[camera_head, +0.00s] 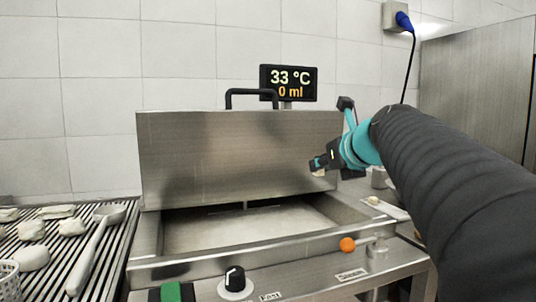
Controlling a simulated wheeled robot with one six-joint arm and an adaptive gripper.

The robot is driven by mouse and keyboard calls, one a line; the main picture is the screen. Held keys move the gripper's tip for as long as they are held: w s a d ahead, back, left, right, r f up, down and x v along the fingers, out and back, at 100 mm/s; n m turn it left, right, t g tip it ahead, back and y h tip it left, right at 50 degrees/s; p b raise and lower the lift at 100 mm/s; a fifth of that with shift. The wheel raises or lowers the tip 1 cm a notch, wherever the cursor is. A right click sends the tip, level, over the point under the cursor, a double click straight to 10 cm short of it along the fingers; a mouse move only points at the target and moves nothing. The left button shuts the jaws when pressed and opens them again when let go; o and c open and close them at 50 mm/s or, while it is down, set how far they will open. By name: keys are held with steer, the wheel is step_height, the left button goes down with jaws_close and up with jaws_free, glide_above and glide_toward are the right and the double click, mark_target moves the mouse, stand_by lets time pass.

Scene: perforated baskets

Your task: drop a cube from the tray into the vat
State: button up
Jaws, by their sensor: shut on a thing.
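The steel vat (160,240) stands in the middle of the view with its lid (225,160) raised at the back. Pale liquid or a pale floor shows inside it. My gripper (317,168) is in front of the right part of the lid, over the right side of the vat. It is shut on a small pale cube (320,173), mostly hidden by the fingers. The tray (398,213) lies to the right of the vat, partly hidden behind my dark arm. Another small pale cube (373,201) lies at its left end.
A slatted rack (60,270) at left holds several white lumps and a long-handled pale ladle (92,250). An orange-knobbed lever (348,244), black dial (235,280) and green button (171,292) line the vat's front. A display (289,83) reads 33 °C, 0 ml.

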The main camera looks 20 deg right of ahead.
steer(key=w+a+f+p, duration=0.1)
steer(key=a+f, duration=0.3)
steer(key=a, duration=0.7)
steer(key=shift+a, duration=0.3)
steer(key=shift+w, duration=0.1)
steer(key=o, duration=0.8)
steer(key=v, duration=1.2)
steer(key=shift+d, duration=0.1)
